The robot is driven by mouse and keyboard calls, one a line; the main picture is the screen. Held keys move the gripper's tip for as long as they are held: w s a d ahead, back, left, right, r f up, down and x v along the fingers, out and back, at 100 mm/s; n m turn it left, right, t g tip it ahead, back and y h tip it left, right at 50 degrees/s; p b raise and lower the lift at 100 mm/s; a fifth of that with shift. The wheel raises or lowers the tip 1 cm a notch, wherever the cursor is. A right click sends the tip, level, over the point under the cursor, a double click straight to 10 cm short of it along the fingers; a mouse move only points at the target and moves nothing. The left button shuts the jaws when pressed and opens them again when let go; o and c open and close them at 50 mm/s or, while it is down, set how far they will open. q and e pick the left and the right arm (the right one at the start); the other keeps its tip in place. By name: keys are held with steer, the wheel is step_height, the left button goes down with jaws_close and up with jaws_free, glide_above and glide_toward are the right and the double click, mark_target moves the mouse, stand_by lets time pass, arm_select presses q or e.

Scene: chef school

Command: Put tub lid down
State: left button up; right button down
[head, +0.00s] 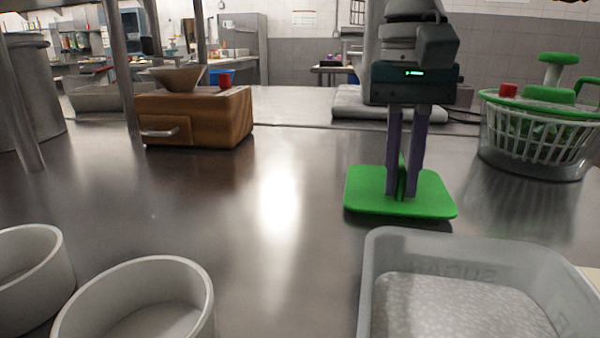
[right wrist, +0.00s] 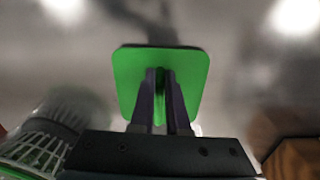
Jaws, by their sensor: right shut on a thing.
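The tub lid (head: 427,206) is a flat green square with rounded corners and an upright fin in its middle. My right gripper (head: 402,190) points straight down and is shut on that fin. The lid is level, at or just above the steel counter; I cannot tell whether it touches. In the right wrist view the lid (right wrist: 190,70) shows beyond my right gripper's fingers (right wrist: 160,100). The grey tub (head: 480,250) stands open in front of the lid, with pale granular stuff inside. My left gripper is not in view.
A wooden coffee grinder (head: 195,117) stands at the back left. A salad spinner (head: 540,130) with a green top is on the right. Two white round bowls (head: 150,300) (head: 30,265) are at the front left. The middle of the steel counter is clear.

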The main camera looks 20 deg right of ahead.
steer(key=c, duration=0.9)
jaws_free()
steer(key=shift+f, duration=0.1)
steer(key=shift+r, duration=0.35)
step_height(320, 180, up, 12)
steer(key=p, duration=0.1)
steer(key=shift+w+a+f+p, duration=0.15)
steer(key=shift+a+f+p, duration=0.05)
steer(key=shift+p, duration=0.1)
